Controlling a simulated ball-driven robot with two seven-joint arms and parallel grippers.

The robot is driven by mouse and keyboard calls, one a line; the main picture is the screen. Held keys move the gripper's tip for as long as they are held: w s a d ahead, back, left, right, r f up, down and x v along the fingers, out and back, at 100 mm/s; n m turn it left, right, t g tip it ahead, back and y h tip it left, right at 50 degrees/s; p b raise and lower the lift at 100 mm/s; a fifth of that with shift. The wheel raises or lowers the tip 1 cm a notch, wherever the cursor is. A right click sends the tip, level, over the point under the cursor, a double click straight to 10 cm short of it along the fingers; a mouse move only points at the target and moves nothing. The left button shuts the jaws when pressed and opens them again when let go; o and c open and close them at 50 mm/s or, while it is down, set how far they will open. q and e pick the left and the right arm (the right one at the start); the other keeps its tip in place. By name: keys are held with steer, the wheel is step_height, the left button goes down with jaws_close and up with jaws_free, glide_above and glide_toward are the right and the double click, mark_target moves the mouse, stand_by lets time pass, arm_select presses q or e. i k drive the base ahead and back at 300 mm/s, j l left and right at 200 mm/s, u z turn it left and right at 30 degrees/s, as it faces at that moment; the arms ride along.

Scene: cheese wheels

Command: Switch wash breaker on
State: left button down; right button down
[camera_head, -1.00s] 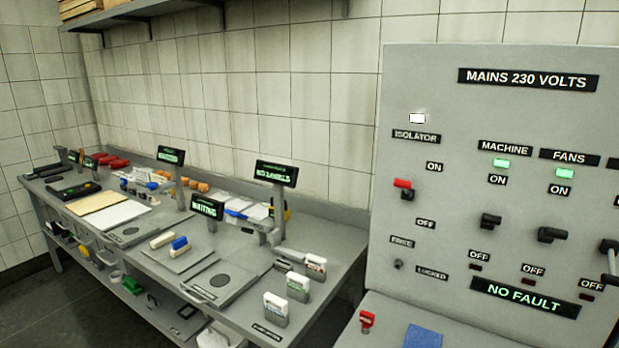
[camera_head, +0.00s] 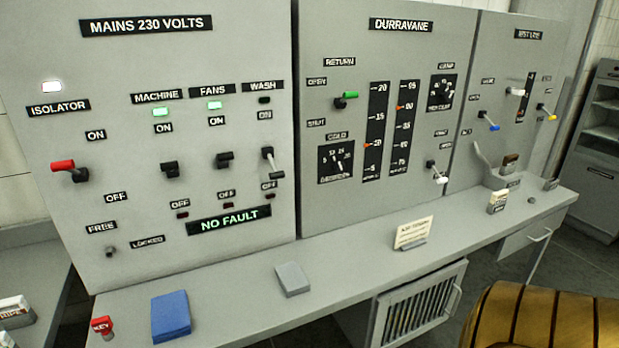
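The wash breaker (camera_head: 272,163) is a lever in the rightmost column of the mains panel (camera_head: 240,45). Its pale handle slants down toward the OFF label. The lamp (camera_head: 264,100) under the WASH label is dark. The machine breaker (camera_head: 170,170) and fans breaker (camera_head: 225,160) have black handles, and the machine lamp (camera_head: 160,112) and fans lamp (camera_head: 214,105) above them glow green. The red-handled isolator (camera_head: 63,166) is at the left, with a white lit lamp (camera_head: 52,87) above. Neither of my grippers is in view.
A ledge (camera_head: 345,288) runs below the panels with a blue book (camera_head: 170,315), a grey block (camera_head: 292,278), a red key tag (camera_head: 102,326) and a small sign (camera_head: 413,233). The Durravane panel (camera_head: 390,120) is to the right. A striped, rounded yellow-brown object (camera_head: 545,318) stands at the lower right.

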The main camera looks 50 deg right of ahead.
mark_target(274, 168)
steer(key=l+z, duration=0.1)
steer(key=z, duration=1.2)
steer(key=k+l, duration=0.05)
